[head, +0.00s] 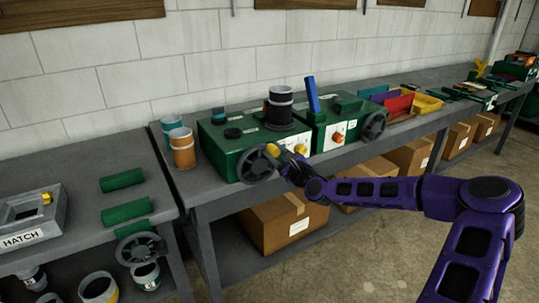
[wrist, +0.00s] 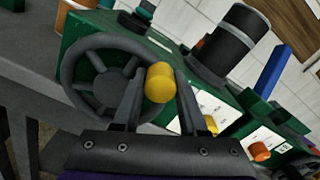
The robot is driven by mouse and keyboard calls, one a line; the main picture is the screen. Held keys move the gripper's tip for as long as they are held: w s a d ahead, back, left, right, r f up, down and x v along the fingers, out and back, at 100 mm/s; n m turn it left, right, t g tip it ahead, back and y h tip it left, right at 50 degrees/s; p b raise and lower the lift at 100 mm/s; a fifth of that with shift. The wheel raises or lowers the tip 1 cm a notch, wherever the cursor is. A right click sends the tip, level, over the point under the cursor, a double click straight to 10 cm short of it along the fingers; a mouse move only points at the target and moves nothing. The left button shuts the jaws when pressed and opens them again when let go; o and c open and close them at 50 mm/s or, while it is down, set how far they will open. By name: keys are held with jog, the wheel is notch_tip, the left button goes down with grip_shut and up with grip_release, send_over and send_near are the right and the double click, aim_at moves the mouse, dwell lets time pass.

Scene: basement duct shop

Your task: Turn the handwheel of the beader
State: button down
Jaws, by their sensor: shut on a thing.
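A green box-shaped machine (head: 222,150) stands on the bench with a dark grey spoked handwheel (head: 257,164) on its front. I take it for the beader, but its label is too small to read. The handwheel fills the left of the wrist view (wrist: 72,85). A yellow knob (wrist: 160,82) sticks out from the wheel's right side, and it also shows in the head view (head: 272,150). My gripper (head: 284,158) has its fingers on either side of this knob, shut on it. The fingers hide part of the rim in the wrist view.
A second green machine (head: 343,107) with its own handwheel (head: 374,126) and an orange knob (head: 338,138) stands close on the right. A black cylinder (head: 280,105) stands on the first machine. Cans (head: 182,150) stand at left. Cardboard boxes (head: 283,222) fill the shelf below.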

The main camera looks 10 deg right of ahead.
aim_at(278, 159)
jog(key=d+f+m+b, duration=0.1)
jog(key=m, duration=0.2)
jog(key=f+m+b, duration=0.2)
jog(key=m, duration=0.1)
jog(key=d+f+m+b, duration=0.1)
jog(key=m, duration=0.1)
jog(key=shift+w+d+f+m+b, duration=0.3)
jog(key=shift+w+m+b, duration=0.05)
jog(key=shift+w+m, duration=0.05)
jog(key=shift+f+m, duration=0.55)
jog(key=shift+m, duration=0.35)
jog(key=c, duration=0.7)
grip_release()
jog(key=shift+c, duration=0.2)
jog(key=v, duration=1.7)
jog(key=shift+s, duration=0.25)
